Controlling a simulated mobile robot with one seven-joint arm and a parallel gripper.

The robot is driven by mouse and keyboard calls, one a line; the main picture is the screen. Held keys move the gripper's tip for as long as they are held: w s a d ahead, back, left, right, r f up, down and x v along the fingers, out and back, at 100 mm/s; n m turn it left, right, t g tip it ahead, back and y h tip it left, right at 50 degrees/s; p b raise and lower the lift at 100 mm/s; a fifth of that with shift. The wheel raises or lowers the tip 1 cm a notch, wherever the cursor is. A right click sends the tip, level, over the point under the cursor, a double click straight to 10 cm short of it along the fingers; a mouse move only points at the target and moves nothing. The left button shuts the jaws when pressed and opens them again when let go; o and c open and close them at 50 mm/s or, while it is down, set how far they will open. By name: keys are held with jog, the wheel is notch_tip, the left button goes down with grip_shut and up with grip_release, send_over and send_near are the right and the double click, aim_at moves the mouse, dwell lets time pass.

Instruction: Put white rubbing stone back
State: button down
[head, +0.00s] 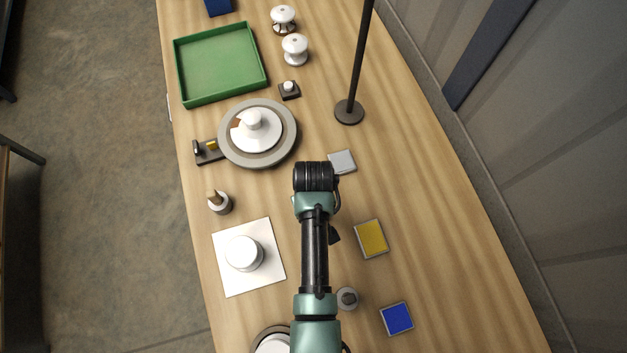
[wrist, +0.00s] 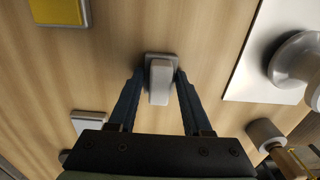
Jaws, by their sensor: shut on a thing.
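My gripper (wrist: 160,80) is shut on a small pale grey-white block with a wider grey base, the white rubbing stone (wrist: 159,84), in the wrist view. The stone sits between the two dark fingertips. I cannot tell whether its base touches the table. In the head view my arm hides the stone and most of the gripper; only a dark bit shows beside the arm. A pale grey square pad (head: 342,161) lies on the table just beyond my arm's far end. It shows at lower left in the wrist view (wrist: 88,122), partly hidden by the gripper body.
A yellow pad (head: 371,238) and blue pad (head: 397,318) lie right of my arm, near a grey knob (head: 347,298). A white mat (head: 275,284) bearing a white piece lies left. A turntable (head: 284,148) and black pole (head: 357,70) stand farther back.

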jog(key=shift+f, duration=0.2)
jog(key=shift+c, duration=1.7)
grip_release()
notch_tip(320, 180, up, 12)
jog(key=shift+r+b, duration=0.25)
jog(key=shift+b, duration=0.05)
